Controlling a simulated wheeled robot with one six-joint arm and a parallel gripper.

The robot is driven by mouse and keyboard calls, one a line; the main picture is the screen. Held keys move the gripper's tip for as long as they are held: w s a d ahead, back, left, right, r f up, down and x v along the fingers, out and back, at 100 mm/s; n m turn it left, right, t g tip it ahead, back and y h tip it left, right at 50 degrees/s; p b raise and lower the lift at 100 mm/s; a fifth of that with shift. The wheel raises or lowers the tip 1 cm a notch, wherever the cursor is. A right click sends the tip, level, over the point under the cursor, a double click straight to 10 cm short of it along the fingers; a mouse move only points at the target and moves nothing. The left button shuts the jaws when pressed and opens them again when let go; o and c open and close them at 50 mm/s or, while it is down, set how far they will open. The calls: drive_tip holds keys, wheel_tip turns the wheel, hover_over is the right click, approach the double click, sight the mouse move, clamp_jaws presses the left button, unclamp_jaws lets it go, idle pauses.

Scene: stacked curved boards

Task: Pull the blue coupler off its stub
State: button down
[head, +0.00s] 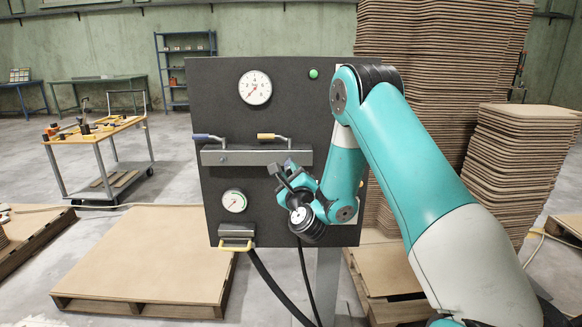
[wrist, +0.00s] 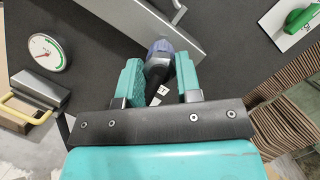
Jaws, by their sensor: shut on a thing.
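The blue coupler (wrist: 160,47) shows in the wrist view as a blue collar on a black body with a small white label. Its collar is up against the lower edge of the grey manifold bar (wrist: 125,12); the stub is hidden, so I cannot tell how far the coupler sits on it. My gripper (wrist: 159,75) is shut on the black body, one green pad on each side. In the head view my gripper (head: 284,178) is just below the right part of the manifold bar (head: 235,158), and only a bit of blue (head: 288,163) shows there.
The dark panel (head: 215,90) carries a large gauge (head: 254,88), a small gauge (head: 234,201), a blue-handled lever (head: 206,137) and a yellow-handled lever (head: 269,136). A yellow handle (head: 235,247) and black hose (head: 270,280) are below. Stacked boards (head: 430,60) stand behind my arm.

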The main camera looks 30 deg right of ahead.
idle(0.3)
drive_tip(key=shift+s+a+f+b, duration=0.2)
drive_tip(key=shift+s+a+b, duration=0.55)
drive_tip(key=shift+b, duration=0.4)
drive_tip(key=shift+s+a+r+b, duration=0.1)
drive_tip(key=shift+s+a+b, duration=0.15)
drive_tip(key=shift+s, duration=0.2)
drive_tip(key=shift+s+a+r+b, duration=0.1)
drive_tip(key=shift+s+a+b, duration=0.05)
drive_tip(key=shift+s+b, duration=0.2)
